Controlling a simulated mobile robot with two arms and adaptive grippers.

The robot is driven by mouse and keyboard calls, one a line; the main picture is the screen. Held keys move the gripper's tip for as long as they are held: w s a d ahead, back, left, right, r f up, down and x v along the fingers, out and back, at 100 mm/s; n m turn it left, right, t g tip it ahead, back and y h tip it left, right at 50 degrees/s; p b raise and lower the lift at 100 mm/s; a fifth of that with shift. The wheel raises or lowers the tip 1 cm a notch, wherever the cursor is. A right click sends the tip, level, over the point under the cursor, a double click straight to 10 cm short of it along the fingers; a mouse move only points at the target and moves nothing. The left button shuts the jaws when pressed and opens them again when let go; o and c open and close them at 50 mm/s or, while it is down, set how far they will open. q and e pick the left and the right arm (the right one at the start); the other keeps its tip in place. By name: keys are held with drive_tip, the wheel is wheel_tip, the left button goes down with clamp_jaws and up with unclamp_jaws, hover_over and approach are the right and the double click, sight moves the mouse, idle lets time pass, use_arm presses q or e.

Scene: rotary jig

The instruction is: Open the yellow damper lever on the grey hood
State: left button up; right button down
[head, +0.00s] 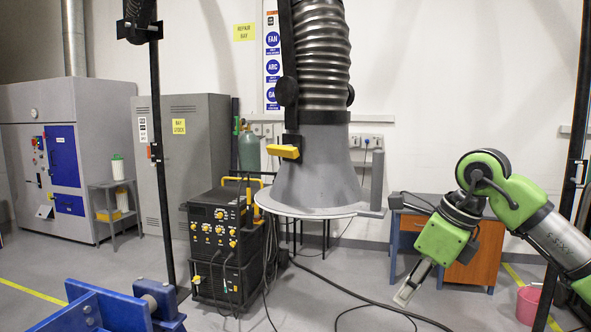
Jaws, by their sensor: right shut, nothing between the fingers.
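The grey hood (317,171) hangs from a ribbed duct in the middle of the head view, flaring to a wide pale rim. The yellow damper lever (284,151) sticks out to the left from the hood's upper left side and lies about level. My right gripper (403,298) is shut and empty. It points down and left, to the right of the hood and well below the lever, apart from both. My left gripper is not in view.
A black welding unit (218,240) stands left of the hood, with a green gas cylinder (249,150) behind it. A blue frame (105,308) is at the lower left. A wooden-front desk (478,262) stands behind my right arm. A grey handle (377,182) stands at the hood's right rim.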

drive_tip(key=w+a+r+n+t+y+b, duration=0.4)
drive_tip(key=w+a+y, duration=0.4)
drive_tip(key=a, duration=0.5)
drive_tip(key=w+d+r+t+y+b, duration=0.3)
drive_tip(key=r+t, duration=0.4)
drive_tip(key=r, duration=0.3)
drive_tip(key=shift+w+t+b, duration=0.35)
drive_tip(key=shift+w+t, duration=0.05)
drive_tip(key=shift+w, duration=0.2)
